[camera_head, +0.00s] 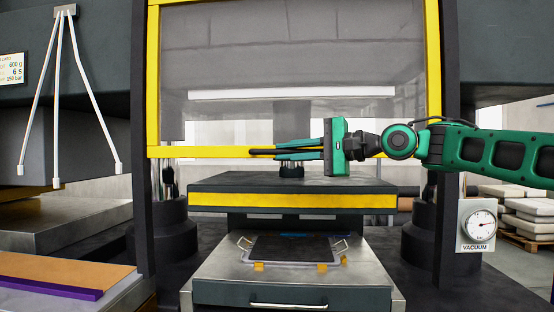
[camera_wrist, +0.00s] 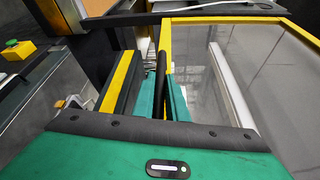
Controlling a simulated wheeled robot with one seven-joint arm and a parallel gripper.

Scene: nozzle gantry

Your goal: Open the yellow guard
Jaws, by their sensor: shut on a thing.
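The yellow guard (camera_head: 434,75) is a yellow frame around a clear panel, standing across the front of the press. Its lower rail is level with a gap above the yellow-striped platen (camera_head: 290,201). My gripper (camera_head: 278,151) reaches in from the right at that lower rail. It is shut on the guard's dark bar handle, which shows between the green fingers in the wrist view (camera_wrist: 161,78). The guard's yellow frame also shows there (camera_wrist: 230,92), with the clear panel to the right. The fingers hide part of the handle and rail.
A metal drawer unit (camera_head: 208,294) with a dark tray (camera_head: 290,248) stands below the platen. Dark columns flank the guard. A vacuum gauge (camera_head: 480,224) is at the right. White hanging rods (camera_head: 58,100) and an orange-topped board (camera_head: 60,272) are at the left.

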